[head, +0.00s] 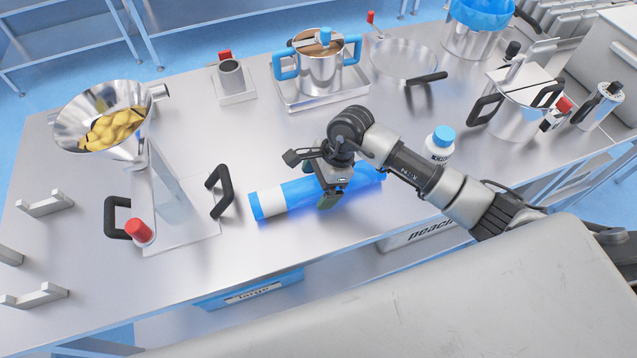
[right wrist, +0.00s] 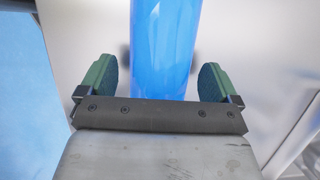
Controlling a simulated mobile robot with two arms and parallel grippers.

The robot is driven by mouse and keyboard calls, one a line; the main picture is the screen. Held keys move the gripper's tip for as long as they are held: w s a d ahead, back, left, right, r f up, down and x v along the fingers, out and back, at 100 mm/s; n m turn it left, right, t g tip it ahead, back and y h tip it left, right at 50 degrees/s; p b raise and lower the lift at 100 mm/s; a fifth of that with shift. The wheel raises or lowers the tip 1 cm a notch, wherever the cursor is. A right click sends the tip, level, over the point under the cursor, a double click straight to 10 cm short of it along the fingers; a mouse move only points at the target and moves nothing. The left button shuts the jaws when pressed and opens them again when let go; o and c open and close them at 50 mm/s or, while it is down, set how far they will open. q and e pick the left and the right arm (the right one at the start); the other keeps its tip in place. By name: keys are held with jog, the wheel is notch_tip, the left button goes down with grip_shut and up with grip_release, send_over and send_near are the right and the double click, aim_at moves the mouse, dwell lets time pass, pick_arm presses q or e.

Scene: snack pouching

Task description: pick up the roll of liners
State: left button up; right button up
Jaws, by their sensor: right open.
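The roll of liners (head: 296,193) is a blue cylinder with a white band near its left end. It lies on the steel table near the front edge. My right gripper (head: 330,190) is over the middle of the roll and hides part of it. In the right wrist view the blue roll (right wrist: 165,45) runs between the two green finger pads, with a gap on each side. The right gripper (right wrist: 160,82) is open there and not closed on the roll. My left gripper is not in view.
A funnel of yellow snacks (head: 115,128) stands at the left, near a plate with black handles and a red knob (head: 138,231). A white bottle with a blue cap (head: 440,142) stands right of the roll. A pot with blue handles (head: 318,68) is behind.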

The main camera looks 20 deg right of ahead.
jog(key=c, duration=0.4)
jog(key=shift+r, duration=0.1)
jog(key=c, duration=1)
jog(key=shift+o, duration=0.2)
jog(key=shift+r, duration=0.1)
